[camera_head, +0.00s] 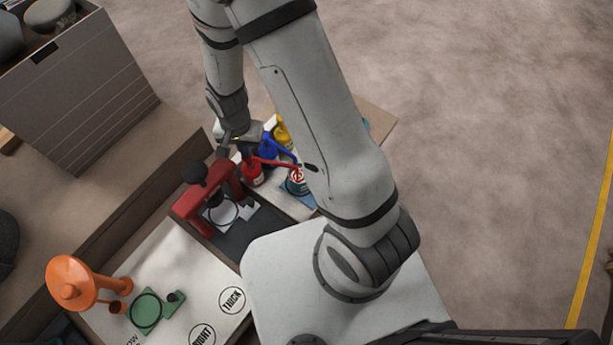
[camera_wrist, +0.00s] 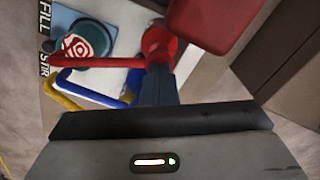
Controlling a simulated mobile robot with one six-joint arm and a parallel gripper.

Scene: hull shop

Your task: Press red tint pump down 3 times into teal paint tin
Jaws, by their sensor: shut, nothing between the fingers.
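The red tint pump (camera_head: 252,174) stands beside the teal paint tin (camera_head: 296,187). Its red spout reaches over toward the tin. In the wrist view the red pump head (camera_wrist: 158,40) is just beyond my fingertips, with its spout (camera_wrist: 105,62) running left to the tin (camera_wrist: 95,53). The tin's top shows a red-and-white ring pattern. My gripper (camera_head: 233,148) is shut and empty, its fingers (camera_wrist: 157,80) pointing at the pump head. I cannot tell whether they touch it. My arm partly covers the tin's right side in the head view.
A blue pump (camera_head: 267,154) and a yellow pump (camera_head: 282,134) stand close behind the red one. A red frame machine with a black knob (camera_head: 190,207) is close on the left. An orange lamp-shaped stand (camera_head: 72,283) and green fixture (camera_head: 148,310) are nearer. Open floor lies right.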

